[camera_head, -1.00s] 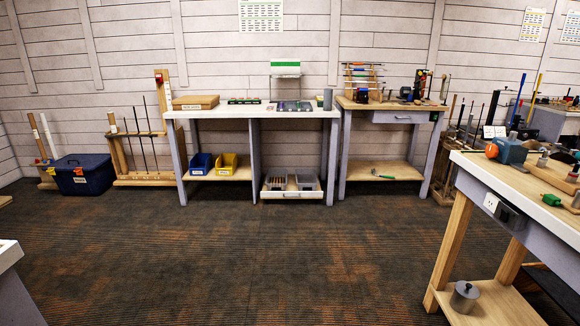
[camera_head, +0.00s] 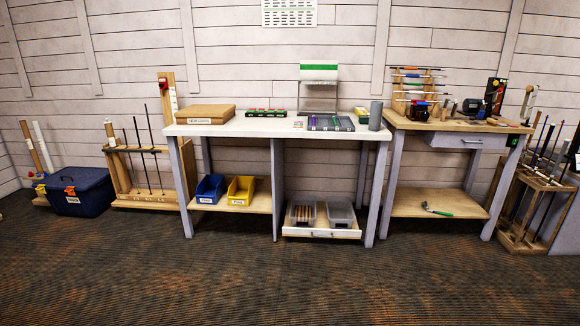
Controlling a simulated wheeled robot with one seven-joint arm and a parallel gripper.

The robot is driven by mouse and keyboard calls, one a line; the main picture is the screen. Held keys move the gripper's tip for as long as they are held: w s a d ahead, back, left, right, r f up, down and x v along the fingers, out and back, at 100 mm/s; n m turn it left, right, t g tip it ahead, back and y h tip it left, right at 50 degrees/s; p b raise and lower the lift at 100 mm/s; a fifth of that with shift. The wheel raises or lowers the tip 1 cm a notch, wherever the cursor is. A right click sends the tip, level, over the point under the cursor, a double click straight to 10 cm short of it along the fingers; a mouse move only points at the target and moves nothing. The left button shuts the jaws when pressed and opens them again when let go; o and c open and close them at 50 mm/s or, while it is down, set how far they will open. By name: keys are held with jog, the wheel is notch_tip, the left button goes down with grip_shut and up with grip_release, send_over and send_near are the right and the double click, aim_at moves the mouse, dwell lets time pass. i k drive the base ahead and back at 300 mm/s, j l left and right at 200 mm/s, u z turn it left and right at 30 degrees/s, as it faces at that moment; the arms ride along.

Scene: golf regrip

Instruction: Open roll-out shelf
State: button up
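The roll-out shelf (camera_head: 322,234) is a low wooden tray with a pale front and small dark handles. It sits in the lower right bay of the white-topped workbench (camera_head: 262,128), near the floor. Two clear grey bins stand on it, a left bin (camera_head: 302,212) with thin wooden-coloured pieces inside and a right bin (camera_head: 341,214). The shelf front lies about level with the bench legs; I cannot tell whether it is pulled out at all. My gripper is not in view.
Dark carpet (camera_head: 250,285) in front of the bench is clear. A blue lidded bin (camera_head: 82,192) and a club rack stand left. A second wooden bench (camera_head: 440,203) with a drawer stands right, a club rack beyond it. Blue (camera_head: 210,189) and yellow (camera_head: 240,190) bins fill the left bay.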

aim_at(321, 217)
jog(key=i+j, duration=0.1)
jog(key=i, duration=1.8)
jog(key=i+l+u, duration=0.1)
jog(key=i+u, duration=0.3)
jog(key=i, duration=1.25)
jog(key=i+j+z, duration=0.2)
jog(key=i, duration=0.2)
jog(key=i+j+z, duration=0.1)
jog(key=i+z, duration=0.15)
jog(key=i, duration=0.2)
jog(key=i+j+z, duration=0.2)
jog(key=i, duration=0.2)
